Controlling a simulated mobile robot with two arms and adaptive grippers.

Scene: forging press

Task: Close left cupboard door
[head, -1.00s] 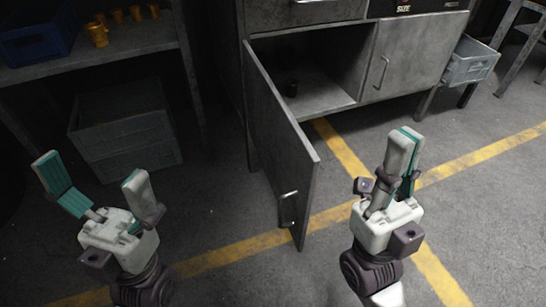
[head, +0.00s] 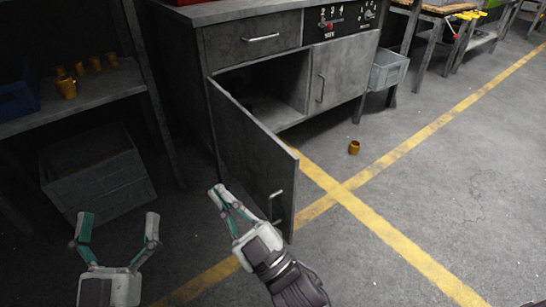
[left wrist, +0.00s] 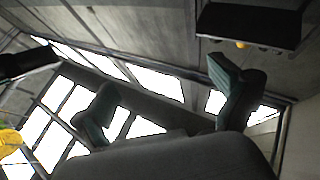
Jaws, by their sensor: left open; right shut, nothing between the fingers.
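The left cupboard door (head: 245,150) is grey metal and stands wide open, swung out from the cabinet (head: 195,75). Its handle (head: 275,205) is near the free edge, on the face toward me. The closed right door (head: 335,75) is beside the dark open compartment (head: 275,85). My right gripper (head: 220,193) is shut and empty, and overlaps the lower part of the open door in the picture; I cannot tell whether it touches. My left gripper (head: 118,220) is open and empty, left of the door. Its spread fingers show in the left wrist view (left wrist: 165,100).
A shelf (head: 100,95) with several orange cups (head: 66,87) and a blue crate (head: 15,100) stands at left, above a grey box (head: 95,175). An orange cup (head: 354,147) is on the floor. The floor at right, with yellow lines, is clear.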

